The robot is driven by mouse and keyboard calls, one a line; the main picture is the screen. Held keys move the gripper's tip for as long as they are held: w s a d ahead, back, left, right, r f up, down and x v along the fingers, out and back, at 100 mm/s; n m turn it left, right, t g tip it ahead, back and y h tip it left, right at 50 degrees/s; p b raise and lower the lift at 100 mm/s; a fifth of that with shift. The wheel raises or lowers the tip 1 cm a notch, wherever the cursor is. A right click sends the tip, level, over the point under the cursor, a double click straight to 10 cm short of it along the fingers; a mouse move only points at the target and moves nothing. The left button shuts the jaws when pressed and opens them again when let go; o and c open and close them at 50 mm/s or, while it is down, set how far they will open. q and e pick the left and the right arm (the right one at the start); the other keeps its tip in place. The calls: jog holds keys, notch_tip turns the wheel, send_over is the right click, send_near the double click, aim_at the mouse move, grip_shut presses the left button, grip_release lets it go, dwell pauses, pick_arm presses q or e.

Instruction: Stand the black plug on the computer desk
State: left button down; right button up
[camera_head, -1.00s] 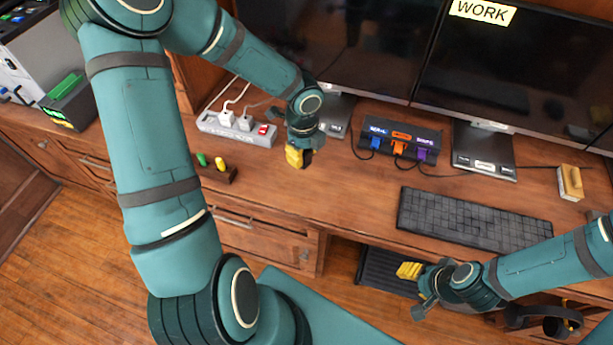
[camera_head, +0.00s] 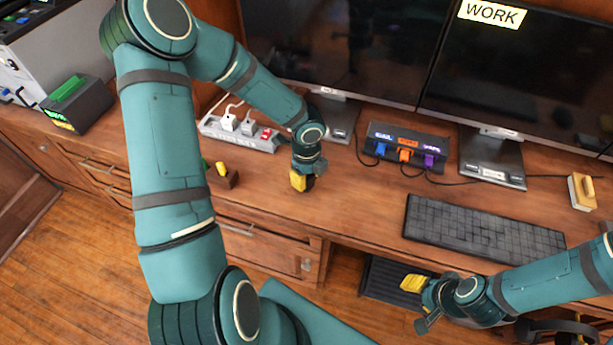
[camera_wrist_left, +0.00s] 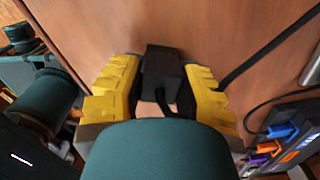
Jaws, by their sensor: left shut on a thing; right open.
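The black plug (camera_wrist_left: 163,72) is a dark block between the yellow fingertips of my left gripper (camera_wrist_left: 163,88) in the left wrist view. The gripper is shut on it, and a black cord runs from the plug. In the head view my left gripper (camera_head: 300,181) points down at the computer desk (camera_head: 350,205), left of the keyboard. The plug is mostly hidden there, and I cannot tell whether it touches the desk. My right gripper (camera_head: 415,285) is open and empty, in front of the desk's front edge.
A white power strip (camera_head: 240,133) with white plugs lies behind my left gripper. A black hub (camera_head: 407,147) with coloured plugs, two monitors (camera_head: 525,75) and the keyboard (camera_head: 485,229) stand to the right. A small wooden holder (camera_head: 221,176) is at left. Desk between gripper and keyboard is clear.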

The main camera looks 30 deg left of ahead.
pick_arm(q)
jog(key=c, duration=0.7)
grip_release()
jog(key=shift+c, duration=0.2)
jog(key=shift+r+p, duration=0.2)
jog(key=shift+p, duration=0.1)
notch_tip(320, 180, up, 10)
jog(key=p, duration=0.3)
jog(key=shift+r, duration=0.25)
jog(key=shift+r+p, duration=0.4)
jog(key=shift+r, duration=0.3)
